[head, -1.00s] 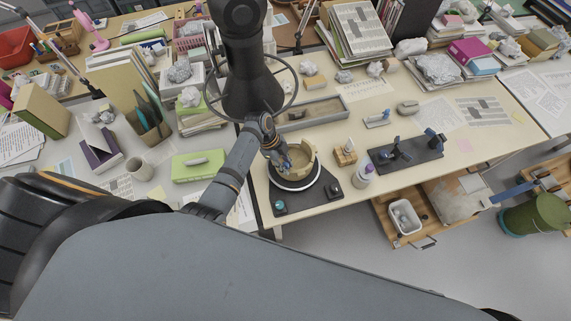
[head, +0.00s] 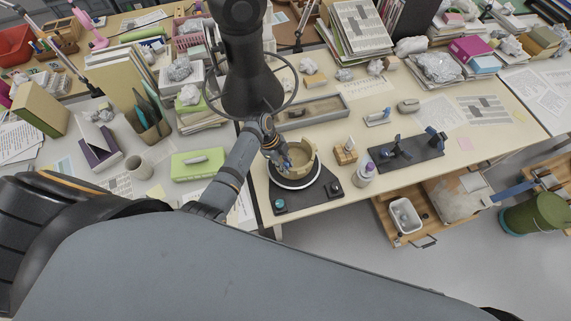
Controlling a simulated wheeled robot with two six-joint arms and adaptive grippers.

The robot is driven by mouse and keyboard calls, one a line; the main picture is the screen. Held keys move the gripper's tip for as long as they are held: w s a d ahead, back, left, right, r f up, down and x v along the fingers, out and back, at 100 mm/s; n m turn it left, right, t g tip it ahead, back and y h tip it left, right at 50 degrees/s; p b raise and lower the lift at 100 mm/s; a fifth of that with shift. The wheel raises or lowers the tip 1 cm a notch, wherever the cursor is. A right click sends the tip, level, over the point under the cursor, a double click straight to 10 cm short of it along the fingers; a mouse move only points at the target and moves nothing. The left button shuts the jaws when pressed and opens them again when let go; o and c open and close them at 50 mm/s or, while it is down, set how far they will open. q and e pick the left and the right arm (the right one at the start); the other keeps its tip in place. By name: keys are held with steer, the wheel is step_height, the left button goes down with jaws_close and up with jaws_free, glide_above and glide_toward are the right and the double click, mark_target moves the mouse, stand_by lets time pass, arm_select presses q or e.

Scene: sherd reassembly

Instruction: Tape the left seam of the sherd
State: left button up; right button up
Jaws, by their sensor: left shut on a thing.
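The cream pot of sherds (head: 311,157) stands on a round turntable with a white rim (head: 301,187), on a dark base. Its near and right walls rise higher in places. My left gripper (head: 285,163) is at the left side of the pot, with its fingertips close to or touching the wall. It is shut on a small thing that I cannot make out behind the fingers. The left seam is hidden by the gripper or too small to see. My right gripper is not in view.
Right of the turntable are a wooden block (head: 345,153), a white bottle (head: 365,173) and a dark board with blue fixtures (head: 406,153). A long grey tray (head: 318,111) lies behind the pot. A green box (head: 198,166) is to the left. The table's front edge is close.

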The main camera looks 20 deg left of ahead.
arm_select(q)
steer(key=shift+f, duration=0.3)
stand_by(0.8)
stand_by(0.3)
steer(key=o, duration=0.8)
steer(key=v, duration=0.7)
steer(key=shift+a+r, duration=0.15)
steer(key=shift+r, duration=0.1)
steer(key=shift+f, duration=0.1)
